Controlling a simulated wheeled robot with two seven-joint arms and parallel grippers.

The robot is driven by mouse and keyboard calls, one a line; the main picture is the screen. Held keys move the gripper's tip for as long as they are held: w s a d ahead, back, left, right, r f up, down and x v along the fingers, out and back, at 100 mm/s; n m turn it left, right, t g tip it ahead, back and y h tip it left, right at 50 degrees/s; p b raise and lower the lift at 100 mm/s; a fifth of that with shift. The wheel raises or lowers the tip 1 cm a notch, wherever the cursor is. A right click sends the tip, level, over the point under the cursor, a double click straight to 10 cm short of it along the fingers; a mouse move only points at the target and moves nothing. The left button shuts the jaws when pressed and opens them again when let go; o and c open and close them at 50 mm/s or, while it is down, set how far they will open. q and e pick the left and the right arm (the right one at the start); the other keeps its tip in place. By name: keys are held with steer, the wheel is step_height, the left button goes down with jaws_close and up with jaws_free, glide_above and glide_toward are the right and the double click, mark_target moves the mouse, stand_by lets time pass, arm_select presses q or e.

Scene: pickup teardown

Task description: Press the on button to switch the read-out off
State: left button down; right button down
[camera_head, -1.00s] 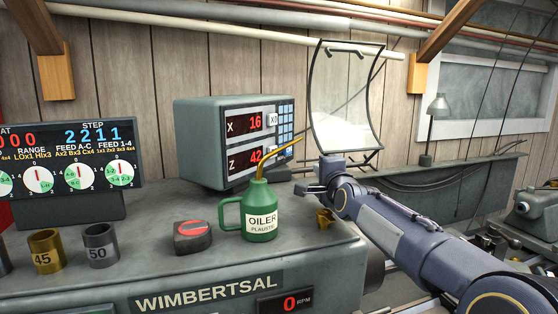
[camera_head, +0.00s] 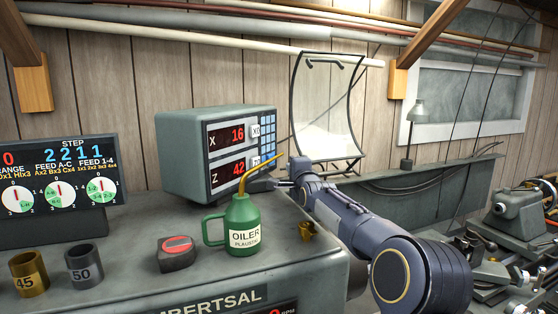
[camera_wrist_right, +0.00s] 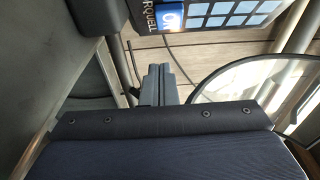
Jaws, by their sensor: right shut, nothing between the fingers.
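The read-out (camera_head: 180,150) is a grey-green box on the machine top. Its screen shows red digits, X 16 and Z 42, so it is lit. Blue keys (camera_head: 268,124) line its right side. In the right wrist view the lit blue on button (camera_wrist_right: 170,18) sits at the top, beside lighter blue keys (camera_wrist_right: 222,12). My right gripper (camera_head: 268,184) is shut and empty, near the read-out's lower right corner and behind the oiler's spout. Its closed fingers (camera_wrist_right: 158,84) show below the button in the wrist view, apart from it. My left gripper is not in view.
A green oiler (camera_head: 242,226) with a long yellow spout stands in front of the read-out. A tape measure (camera_head: 177,253), two collars (camera_head: 84,266) and a small brass piece (camera_head: 306,231) are nearby. A clear curved shield (camera_head: 325,110) stands to the right.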

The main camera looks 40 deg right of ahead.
steer(key=w+p, duration=0.1)
steer(key=w, duration=0.1)
steer(key=w+a, duration=0.1)
steer(key=w, duration=0.1)
steer(key=shift+r+p, duration=0.1)
steer(key=shift+p, duration=0.3)
steer(key=shift+w, duration=0.2)
